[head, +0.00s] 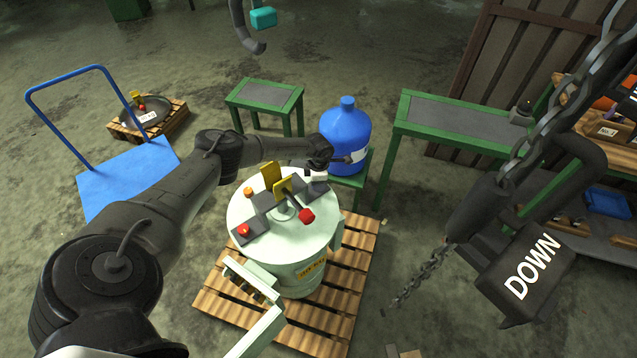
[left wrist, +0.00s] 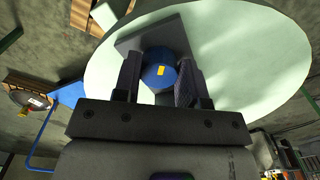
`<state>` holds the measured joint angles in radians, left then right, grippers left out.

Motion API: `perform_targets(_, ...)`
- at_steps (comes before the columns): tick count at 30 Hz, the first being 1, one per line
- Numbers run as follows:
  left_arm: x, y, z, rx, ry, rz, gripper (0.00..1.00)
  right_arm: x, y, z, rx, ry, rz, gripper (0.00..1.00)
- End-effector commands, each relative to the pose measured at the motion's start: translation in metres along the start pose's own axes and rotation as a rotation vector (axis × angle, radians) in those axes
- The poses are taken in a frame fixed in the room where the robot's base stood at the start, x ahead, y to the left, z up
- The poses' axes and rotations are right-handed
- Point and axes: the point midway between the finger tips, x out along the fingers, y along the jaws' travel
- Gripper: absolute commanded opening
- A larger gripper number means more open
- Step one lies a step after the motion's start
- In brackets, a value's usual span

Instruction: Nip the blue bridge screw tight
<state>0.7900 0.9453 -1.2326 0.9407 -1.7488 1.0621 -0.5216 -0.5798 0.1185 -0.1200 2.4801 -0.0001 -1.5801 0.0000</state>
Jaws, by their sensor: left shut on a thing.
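The blue bridge screw (left wrist: 160,75) has a round blue head with a small yellow mark. It stands at a grey plate (left wrist: 135,42) on the pale green drum lid (left wrist: 240,50). My left gripper (left wrist: 160,88) is shut on the screw head, one dark finger on each side. In the head view my left gripper (head: 316,172) is over the far right part of the drum lid (head: 262,218). The screw is hidden there. A red knob (head: 243,230) sits on the near left plate, and a red-tipped lever (head: 306,215) and yellow plates (head: 271,174) stand mid-lid. My right gripper is not in view.
The drum stands on a wooden pallet (head: 338,318). A blue water bottle (head: 345,138) stands close behind my left gripper. A hanging chain with a DOWN pendant (head: 530,270) takes up the right foreground. Green-framed tables (head: 265,96) stand behind, and a blue trolley (head: 125,180) at the left.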

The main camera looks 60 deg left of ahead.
Motion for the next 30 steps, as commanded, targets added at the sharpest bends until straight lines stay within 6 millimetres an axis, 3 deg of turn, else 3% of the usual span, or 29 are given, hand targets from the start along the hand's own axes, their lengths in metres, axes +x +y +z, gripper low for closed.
perform_targets(18, 0.002, -0.003, -0.001, 0.573, 0.0, 0.0, 0.15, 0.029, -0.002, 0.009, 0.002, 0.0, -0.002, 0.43)
perform_targets(30, 0.001, -0.004, -0.002, 0.832, -0.001, 0.001, 0.15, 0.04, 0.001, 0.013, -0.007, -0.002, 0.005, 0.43)
